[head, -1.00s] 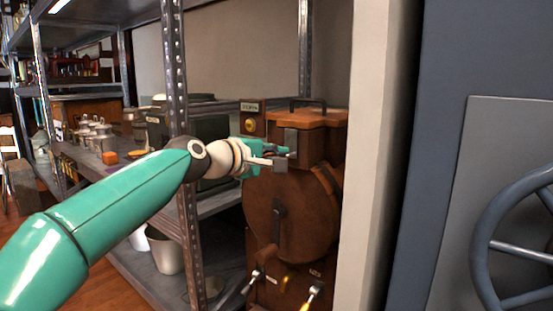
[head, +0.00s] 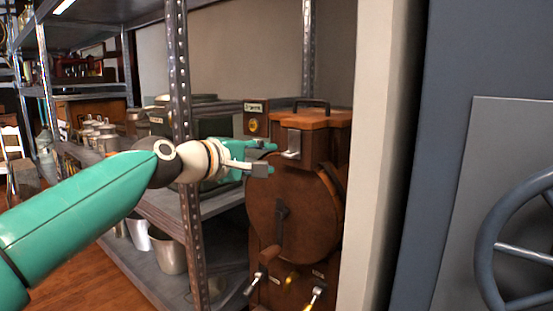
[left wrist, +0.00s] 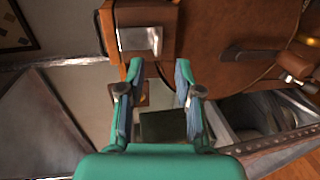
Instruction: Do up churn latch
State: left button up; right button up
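The brown wooden churn (head: 292,215) stands at the end of the metal shelving, its lid (head: 315,119) on top with a dark handle. A grey metal latch (head: 293,143) is on its front below the lid, its bright lower edge sticking out. I cannot tell whether it is fastened. In the left wrist view the latch (left wrist: 141,40) is a shiny plate just beyond the fingertips. My left gripper (head: 268,159) is beside and slightly below the latch, apart from it in the head view. Its fingers (left wrist: 159,74) are open with nothing held between them. My right gripper is out of view.
A shelf post (head: 183,150) stands behind my left wrist. A pale wall edge (head: 377,170) is close on the churn's right. Lever handles (head: 314,296) stick out low on the churn. Metal buckets (head: 167,252) stand on the lower shelf.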

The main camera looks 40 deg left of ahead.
pick_arm(q)
jog(key=f+v, duration=0.1)
jog(key=v, duration=0.5)
jog(key=shift+r, duration=0.4)
jog(key=shift+s, duration=0.15)
